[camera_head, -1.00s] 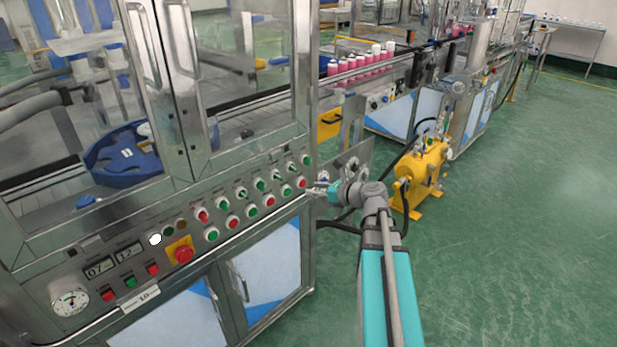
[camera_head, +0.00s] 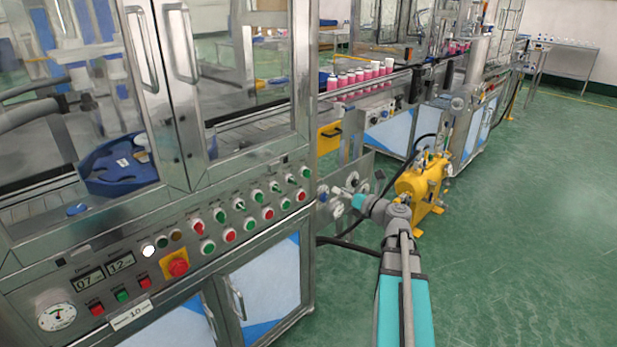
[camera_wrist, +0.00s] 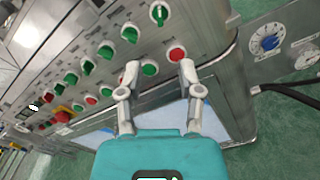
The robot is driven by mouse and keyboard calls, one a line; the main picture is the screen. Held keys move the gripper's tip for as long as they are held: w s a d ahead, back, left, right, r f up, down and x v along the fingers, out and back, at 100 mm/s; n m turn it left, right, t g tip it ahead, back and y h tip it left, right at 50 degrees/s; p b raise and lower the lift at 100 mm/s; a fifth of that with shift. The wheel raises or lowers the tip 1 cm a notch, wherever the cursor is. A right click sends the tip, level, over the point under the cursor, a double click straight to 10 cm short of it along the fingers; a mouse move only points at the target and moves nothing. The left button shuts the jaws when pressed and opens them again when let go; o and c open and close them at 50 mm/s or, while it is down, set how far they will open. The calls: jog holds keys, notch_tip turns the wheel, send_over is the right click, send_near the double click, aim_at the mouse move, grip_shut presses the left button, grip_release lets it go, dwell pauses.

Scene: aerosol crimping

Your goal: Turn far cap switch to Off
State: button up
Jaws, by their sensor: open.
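A row of round switches and buttons runs along the sloping steel panel. The farthest switch in the upper row (camera_head: 306,173) is green; a green switch with an upright handle (camera_wrist: 158,14) shows at the top of the wrist view. I cannot read labels, so which one is the far cap switch is unclear. My gripper (camera_head: 341,194) is off the right end of the panel in the head view, apart from it. In the wrist view my gripper (camera_wrist: 159,70) is open and empty, its fingertips seen against a green button (camera_wrist: 150,68) and a red button (camera_wrist: 177,54).
A side plate with a blue knob (camera_wrist: 270,42) and gauges stands beyond the panel's right end. A red emergency button on yellow (camera_head: 178,267) sits at the near end. Green floor at right is clear.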

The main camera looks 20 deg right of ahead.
aim_at(309, 176)
jog(key=x, duration=1.3)
jog(key=shift+w, duration=0.2)
jog(key=shift+c, duration=0.3)
grip_shut()
jog(key=shift+a, duration=0.2)
jog(key=shift+d+f, duration=0.1)
